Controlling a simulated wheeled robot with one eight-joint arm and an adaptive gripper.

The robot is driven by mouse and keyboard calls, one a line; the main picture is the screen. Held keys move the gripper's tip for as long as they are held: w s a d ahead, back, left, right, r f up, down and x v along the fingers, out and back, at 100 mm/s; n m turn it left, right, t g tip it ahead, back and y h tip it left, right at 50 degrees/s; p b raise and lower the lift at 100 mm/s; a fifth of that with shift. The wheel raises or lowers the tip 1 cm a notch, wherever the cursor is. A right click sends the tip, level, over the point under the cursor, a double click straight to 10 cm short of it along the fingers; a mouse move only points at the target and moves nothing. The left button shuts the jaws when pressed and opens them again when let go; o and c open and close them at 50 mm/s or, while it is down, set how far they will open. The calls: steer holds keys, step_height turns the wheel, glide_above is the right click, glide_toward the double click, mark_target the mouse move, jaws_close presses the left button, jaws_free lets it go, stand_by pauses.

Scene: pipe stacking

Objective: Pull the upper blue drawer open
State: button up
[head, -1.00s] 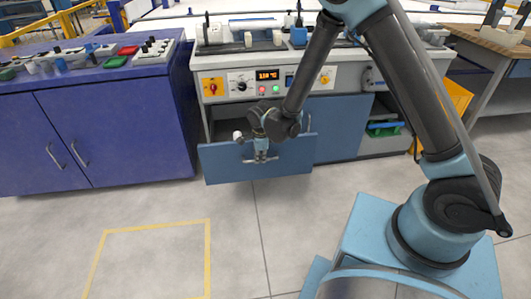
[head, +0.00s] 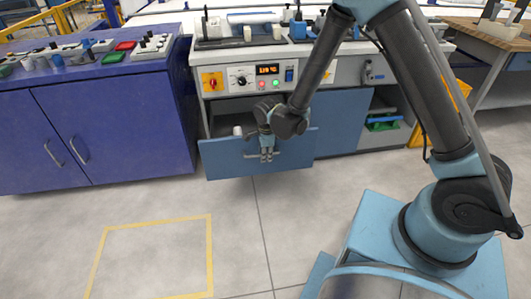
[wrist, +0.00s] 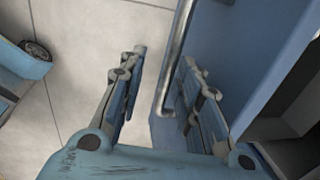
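The blue drawer (head: 225,160) under the control panel stands pulled out, with its front ahead of the cabinet and a dark opening behind its top edge. Its metal bar handle (head: 250,156) is partly covered by my gripper (head: 267,158) in the head view. In the wrist view, the handle (wrist: 172,65) runs between the two spread fingers of my gripper (wrist: 158,92), nearer the right finger. The gripper is open. I cannot tell whether the right finger touches the handle or the drawer front (wrist: 235,60).
A small white object (head: 238,130) shows at the drawer's top edge. A purple cabinet (head: 110,130) stands at the left and an open shelf with a green bin (head: 383,125) at the right. The floor (head: 235,220) in front is clear, with a yellow taped outline.

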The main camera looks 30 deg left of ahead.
step_height(320, 180, up, 12)
steer(key=s+d, duration=0.1)
steer(key=shift+s+d+f, duration=0.15)
steer(key=shift+s+d, duration=0.05)
steer(key=shift+d, duration=0.1)
stand_by(0.5)
steer(key=shift+w, duration=0.1)
stand_by(0.3)
